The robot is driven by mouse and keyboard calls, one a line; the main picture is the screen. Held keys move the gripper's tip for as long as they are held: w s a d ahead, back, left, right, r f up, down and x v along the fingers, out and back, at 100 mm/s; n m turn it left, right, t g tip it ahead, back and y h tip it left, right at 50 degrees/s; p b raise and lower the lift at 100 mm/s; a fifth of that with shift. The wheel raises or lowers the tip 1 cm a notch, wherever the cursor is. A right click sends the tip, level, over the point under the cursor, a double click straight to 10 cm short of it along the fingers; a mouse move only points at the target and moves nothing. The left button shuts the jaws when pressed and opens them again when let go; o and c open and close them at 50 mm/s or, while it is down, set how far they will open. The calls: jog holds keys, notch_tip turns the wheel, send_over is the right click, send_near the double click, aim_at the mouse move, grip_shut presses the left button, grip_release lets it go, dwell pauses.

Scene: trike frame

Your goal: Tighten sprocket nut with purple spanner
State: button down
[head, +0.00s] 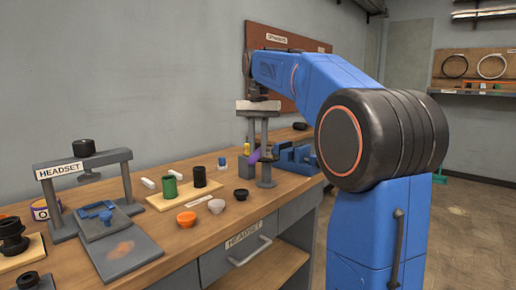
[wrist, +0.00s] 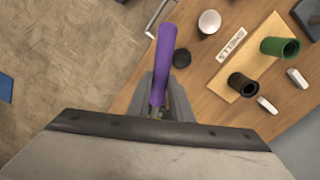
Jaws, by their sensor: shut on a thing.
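The purple spanner (wrist: 162,65) shows in the wrist view, its handle pointing up the picture from between my gripper's fingers. In the head view the purple spanner (head: 254,156) is a small patch beneath the arm's end, partly hidden. My gripper (head: 257,148) points down over the bench and is shut on the spanner. In the wrist view my gripper (wrist: 160,112) is partly covered by its own wide grey body. I cannot make out the sprocket nut. I cannot tell whether the spanner touches anything.
A headset press (head: 85,165) stands left.

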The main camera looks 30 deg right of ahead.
jog(key=shift+f, duration=1.1)
dwell(0.3)
jog(key=c, duration=2.4)
grip_release()
grip_shut()
jog(key=shift+w+a+m, duration=0.75)
jog(key=shift+w+m, duration=0.1)
jog(key=shift+m, duration=0.15)
jog(key=shift+w+a+m, duration=0.45)
jog(key=shift+w+m, duration=0.4)
jog(key=shift+w+a+m, duration=0.4)
jog(key=shift+w+m, duration=0.45)
dwell(0.7)
